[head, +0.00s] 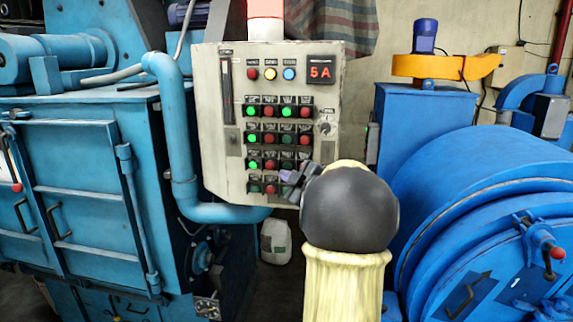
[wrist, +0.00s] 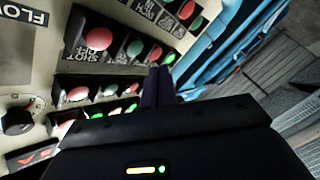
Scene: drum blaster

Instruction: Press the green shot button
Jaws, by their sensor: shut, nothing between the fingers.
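The grey control panel (head: 215,150) stands at the centre of the head view with rows of red and green buttons. In the wrist view the panel appears turned, and a label reading SHOT lies by a large red button (wrist: 98,38). A dark green button (wrist: 135,48) sits right beside that red one and looks like the green shot button; in the head view it seems to be the unlit green button (head: 288,165) in the third row. My gripper (wrist: 160,74) is shut and empty, its dark fingertips close to the panel. In the head view my wrist hides part of the bottom row.
A blue pipe (head: 175,130) curves along the panel's left side. A blue drum machine (head: 490,220) fills the right, and a blue cabinet (head: 85,190) the left. A knob (head: 325,128) sits at the panel's right edge. A white jug (head: 275,242) stands below.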

